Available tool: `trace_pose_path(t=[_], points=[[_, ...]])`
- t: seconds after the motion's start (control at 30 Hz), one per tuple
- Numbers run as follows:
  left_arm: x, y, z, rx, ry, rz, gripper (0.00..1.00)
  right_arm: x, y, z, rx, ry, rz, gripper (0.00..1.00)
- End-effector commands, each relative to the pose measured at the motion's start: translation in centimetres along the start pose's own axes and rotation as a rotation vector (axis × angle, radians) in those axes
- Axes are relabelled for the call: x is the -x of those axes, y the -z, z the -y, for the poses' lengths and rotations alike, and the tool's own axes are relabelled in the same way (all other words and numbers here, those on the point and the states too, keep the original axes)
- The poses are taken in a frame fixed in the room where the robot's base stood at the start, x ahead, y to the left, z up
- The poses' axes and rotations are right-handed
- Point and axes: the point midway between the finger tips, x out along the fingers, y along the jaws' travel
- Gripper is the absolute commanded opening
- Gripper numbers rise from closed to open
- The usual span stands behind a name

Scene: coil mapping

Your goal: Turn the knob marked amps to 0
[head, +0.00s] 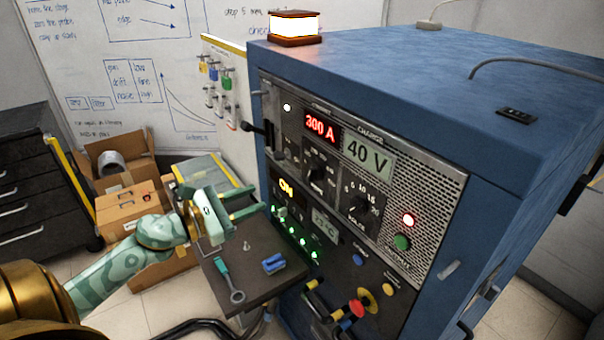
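The amps knob (316,174) is a dark knob on the front panel of the blue power cabinet (420,85). It sits just below a red display (321,127) reading 300 A. Its marks are too small to read surely. A second knob (358,205), marked volts, is to its lower right, below a display (368,161) reading 40 V. My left gripper (258,198) is open and empty, its two fingers apart. It is left of the panel and lower than the amps knob, not touching it. My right gripper is not in view.
A dark lever (256,129) juts from the panel's left edge. A small shelf (252,252) below my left gripper holds a wrench (230,280) and a blue object (274,263). Thick plugs (355,308) stick out low on the panel. Cardboard boxes (128,206) stand at left.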

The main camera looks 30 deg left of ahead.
Motion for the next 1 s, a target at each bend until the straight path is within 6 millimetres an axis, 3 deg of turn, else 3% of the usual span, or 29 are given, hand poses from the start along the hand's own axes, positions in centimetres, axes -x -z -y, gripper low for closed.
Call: trace_pose_path(t=[0.3, 0.5, 0.7, 1.0], points=[[-7.9, -0.4, -0.4, 0.004, -0.005, 0.004, 0.34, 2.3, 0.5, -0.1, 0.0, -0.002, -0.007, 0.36], [-11.9, -0.2, -0.2, 0.006, -0.005, 0.001, 0.34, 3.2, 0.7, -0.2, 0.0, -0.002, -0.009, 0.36], [-13.8, 0.0, -0.2, 0.006, -0.004, 0.0, 0.34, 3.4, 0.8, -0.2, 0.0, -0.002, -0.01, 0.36], [-14.1, 0.1, -0.1, 0.006, -0.003, -0.002, 0.34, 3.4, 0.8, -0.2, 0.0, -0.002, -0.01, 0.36]])
